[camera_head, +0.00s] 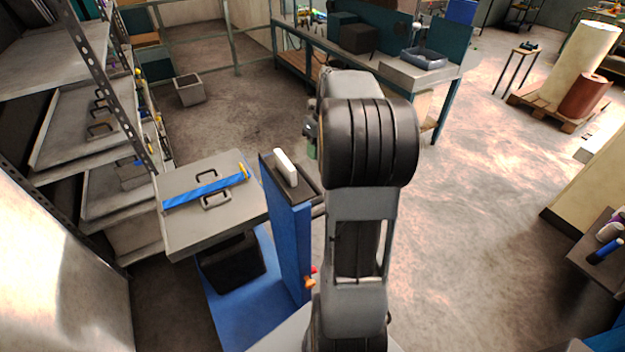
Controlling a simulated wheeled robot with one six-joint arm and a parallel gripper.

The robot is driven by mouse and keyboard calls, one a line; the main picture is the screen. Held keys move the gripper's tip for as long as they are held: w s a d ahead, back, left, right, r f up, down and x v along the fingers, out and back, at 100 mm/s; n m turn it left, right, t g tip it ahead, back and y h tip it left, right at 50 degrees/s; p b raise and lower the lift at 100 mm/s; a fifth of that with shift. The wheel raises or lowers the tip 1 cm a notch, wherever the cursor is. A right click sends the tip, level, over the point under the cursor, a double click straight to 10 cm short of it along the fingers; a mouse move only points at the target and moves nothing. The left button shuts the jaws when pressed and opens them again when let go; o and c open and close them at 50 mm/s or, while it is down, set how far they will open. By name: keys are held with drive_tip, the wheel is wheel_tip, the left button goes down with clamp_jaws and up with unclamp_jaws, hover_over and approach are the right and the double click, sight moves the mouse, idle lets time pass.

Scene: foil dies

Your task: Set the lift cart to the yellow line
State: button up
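What looks like the lift cart stands left of my arm, with a blue upright column (288,235) and a blue base (238,310). A flat grey platform or plate (240,212) sits level beside the column, with two dark handles and a blue strip (203,190) that has a small yellow end. A dark tray on the column top holds a white block (285,167). Small red and orange knobs (311,278) show low on the column. I cannot make out a clear yellow line. My arm fills the middle of the view. My gripper's fingers are hidden.
A metal rack (122,110) at left has shelves with handled grey plates (85,125) and small yellow marks on a post. A workbench (390,70) stands behind my arm. A pallet with rolls (585,95) is far right.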

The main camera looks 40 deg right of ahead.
sight(312, 181)
drive_tip(key=f, duration=0.3)
drive_tip(key=a+f, duration=0.1)
drive_tip(key=f, duration=0.2)
drive_tip(key=a+f, duration=0.1)
drive_tip(key=f, duration=0.3)
drive_tip(key=shift+w, duration=0.15)
drive_tip(key=shift+c, duration=0.2)
clamp_jaws()
